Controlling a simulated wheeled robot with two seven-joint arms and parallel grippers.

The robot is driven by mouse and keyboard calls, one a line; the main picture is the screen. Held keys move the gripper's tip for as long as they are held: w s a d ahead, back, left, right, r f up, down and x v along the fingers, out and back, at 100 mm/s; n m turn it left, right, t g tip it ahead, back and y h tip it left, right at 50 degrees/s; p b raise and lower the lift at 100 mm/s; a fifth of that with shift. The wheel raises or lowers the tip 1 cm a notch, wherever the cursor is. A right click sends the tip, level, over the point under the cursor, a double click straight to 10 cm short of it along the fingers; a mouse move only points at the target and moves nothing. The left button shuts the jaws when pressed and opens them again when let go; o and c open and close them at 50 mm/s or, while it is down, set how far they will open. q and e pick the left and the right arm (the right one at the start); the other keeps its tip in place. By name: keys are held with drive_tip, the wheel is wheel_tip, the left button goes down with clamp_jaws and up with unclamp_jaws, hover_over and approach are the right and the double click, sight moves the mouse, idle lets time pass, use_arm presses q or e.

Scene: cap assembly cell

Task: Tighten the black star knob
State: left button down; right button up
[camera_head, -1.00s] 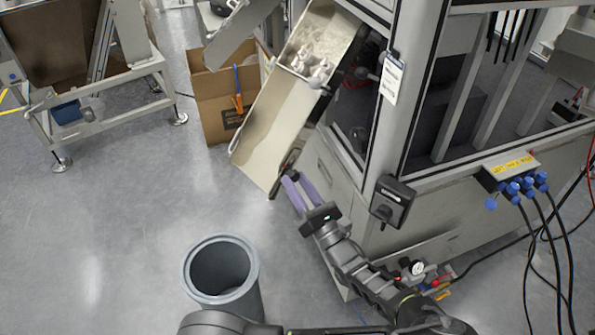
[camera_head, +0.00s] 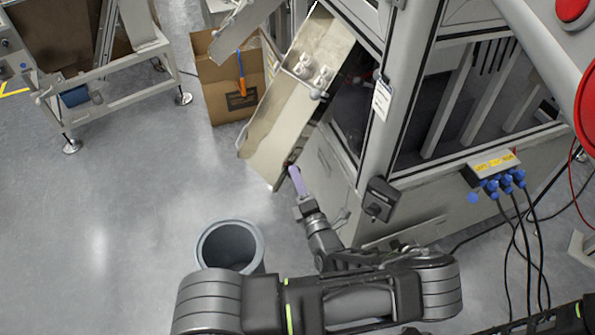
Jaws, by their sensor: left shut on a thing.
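My left gripper (camera_head: 294,172) has purple fingers and is shut at the lower right edge of the slanted beige chute (camera_head: 270,140), beside the grey machine frame. Its fingers point up and away from me and show nearly edge-on. The black star knob is not clearly visible; the fingers and the chute's edge cover the place where the gripper holds on. How far the knob is turned cannot be seen. My right gripper is not in view.
A grey bin (camera_head: 256,245) stands on the floor behind my left arm. A cardboard box (camera_head: 217,98) stands left of the chute. A black switch box (camera_head: 380,199) and a blue-plug socket box (camera_head: 492,166) project from the machine. Open floor lies left.

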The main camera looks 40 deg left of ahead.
use_arm(q)
drive_tip(key=shift+w+r+m+g+h+p, duration=0.1)
drive_tip(key=shift+m+g+h+p, duration=0.55)
drive_tip(key=shift+m+p, duration=0.9)
drive_tip(key=shift+r+m+g+h+p, duration=0.25)
drive_tip(key=shift+m+g+p, duration=0.65)
drive_tip(key=shift+m, duration=1.3)
drive_tip(key=shift+w+m+g+h+p, duration=0.1)
drive_tip(key=shift+m+g+h+p, duration=0.55)
drive_tip(key=shift+m+p, duration=0.95)
drive_tip(key=shift+m+b, duration=0.3)
drive_tip(key=shift+m, duration=0.15)
drive_tip(key=c, duration=0.9)
unclamp_jaws()
drive_tip(key=shift+c, duration=0.2)
drive_tip(key=shift+d, duration=0.1)
